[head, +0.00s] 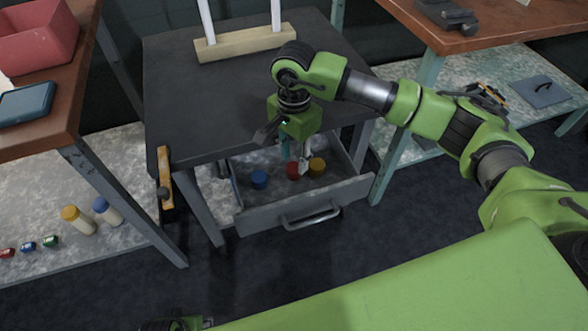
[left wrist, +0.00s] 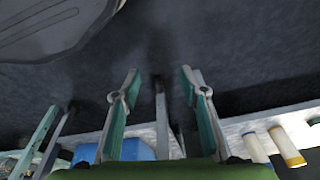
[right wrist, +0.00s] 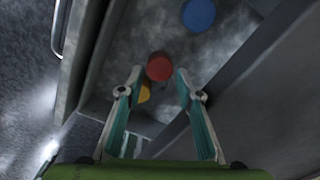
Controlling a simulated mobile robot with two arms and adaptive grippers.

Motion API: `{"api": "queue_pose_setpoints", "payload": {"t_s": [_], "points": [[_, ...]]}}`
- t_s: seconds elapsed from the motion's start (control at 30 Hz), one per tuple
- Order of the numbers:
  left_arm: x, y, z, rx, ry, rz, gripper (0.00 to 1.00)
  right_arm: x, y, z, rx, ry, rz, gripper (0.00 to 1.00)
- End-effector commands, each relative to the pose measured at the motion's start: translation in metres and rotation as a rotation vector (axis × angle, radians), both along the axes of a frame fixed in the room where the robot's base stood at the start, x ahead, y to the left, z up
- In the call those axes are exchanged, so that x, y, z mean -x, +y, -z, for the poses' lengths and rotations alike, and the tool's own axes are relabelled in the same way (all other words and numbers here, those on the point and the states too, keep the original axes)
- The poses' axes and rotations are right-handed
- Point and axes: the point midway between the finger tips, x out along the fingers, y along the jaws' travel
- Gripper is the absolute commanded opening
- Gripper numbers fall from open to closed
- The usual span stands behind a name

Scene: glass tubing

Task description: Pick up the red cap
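The red cap (head: 293,170) lies in the open drawer, between a blue cap and a yellow cap. My right gripper (head: 303,160) points down into the drawer at the red cap. In the right wrist view the red cap (right wrist: 159,64) shows just ahead of and between the fingertips of my right gripper (right wrist: 159,74), which stand apart. I cannot tell whether the fingers touch it. My left gripper (left wrist: 159,73) is open and empty, away from the drawer, facing the dark floor.
The blue cap (head: 259,179) is to the left, the yellow cap (head: 317,166) close on the right. A wooden stand (head: 235,45) is on the table.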

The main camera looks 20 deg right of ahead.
Motion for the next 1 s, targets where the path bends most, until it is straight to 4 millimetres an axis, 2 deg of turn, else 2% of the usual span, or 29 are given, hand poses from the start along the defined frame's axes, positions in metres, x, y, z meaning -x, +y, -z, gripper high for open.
{"api": "queue_pose_setpoints", "payload": {"t_s": [0.2, 0.3, 0.47, 0.5, 0.57, 1.0], "points": [[-0.004, -0.001, -0.010, 0.002, -0.008, -0.001, 0.40, 0.001, 0.000, 0.036, 0.001, 0.004, 0.000, 0.33], [-0.008, -0.002, -0.018, 0.003, -0.018, -0.001, 0.40, 0.000, 0.000, 0.043, 0.000, 0.001, 0.000, 0.33], [-0.009, -0.001, -0.021, 0.003, -0.019, -0.002, 0.40, 0.000, 0.000, 0.043, 0.001, 0.000, -0.001, 0.33], [-0.008, -0.001, -0.020, 0.003, -0.018, -0.002, 0.40, 0.000, 0.000, 0.043, 0.000, 0.000, -0.001, 0.30], [-0.007, -0.001, -0.019, 0.002, -0.015, -0.002, 0.40, 0.000, 0.000, 0.043, 0.000, 0.000, -0.001, 0.16], [-0.005, 0.000, -0.017, 0.001, -0.012, -0.002, 0.40, 0.000, 0.000, 0.039, 0.000, 0.000, -0.001, 0.16]]}}
